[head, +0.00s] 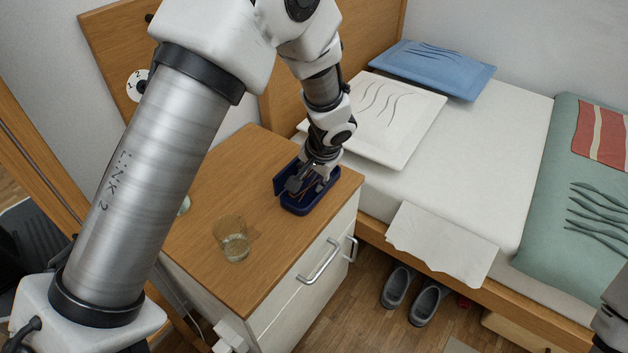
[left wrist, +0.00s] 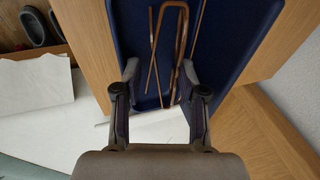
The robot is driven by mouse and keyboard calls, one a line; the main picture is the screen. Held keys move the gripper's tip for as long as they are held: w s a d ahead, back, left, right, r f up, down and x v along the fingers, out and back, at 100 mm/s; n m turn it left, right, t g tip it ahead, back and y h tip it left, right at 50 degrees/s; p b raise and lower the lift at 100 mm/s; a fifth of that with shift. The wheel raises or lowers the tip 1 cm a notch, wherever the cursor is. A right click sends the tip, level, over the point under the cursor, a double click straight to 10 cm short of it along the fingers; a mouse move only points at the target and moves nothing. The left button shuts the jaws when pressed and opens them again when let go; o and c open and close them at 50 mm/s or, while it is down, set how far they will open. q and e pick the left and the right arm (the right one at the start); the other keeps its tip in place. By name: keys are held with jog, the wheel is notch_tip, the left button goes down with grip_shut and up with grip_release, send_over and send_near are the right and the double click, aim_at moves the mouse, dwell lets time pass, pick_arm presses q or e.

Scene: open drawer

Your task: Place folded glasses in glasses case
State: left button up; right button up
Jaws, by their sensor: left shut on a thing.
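The folded glasses (head: 307,188) have thin brown frames. They show more clearly between the fingertips in the left wrist view (left wrist: 182,40). The glasses case (head: 297,210) is a dark blue open tray near the front right corner of the wooden nightstand top; its blue inside fills the upper part of the left wrist view (left wrist: 240,35). My left gripper (head: 308,183) points down at the case and is shut on the glasses, its fingertips (left wrist: 160,72) on either side of them. I cannot tell whether the glasses touch the case floor. My right gripper is out of view.
A clear glass (head: 234,246) stands on the nightstand (head: 215,195), left of and nearer than the case. The bed (head: 480,135) with a white pillow (head: 395,115) lies to the right. Drawer handles (head: 318,264) stick out at the front. Grey shoes (head: 410,293) stand on the floor.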

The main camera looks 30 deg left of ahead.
pick_arm(q)
jog(key=shift+s, duration=0.1)
jog(key=shift+f, duration=0.1)
jog(key=o, duration=1)
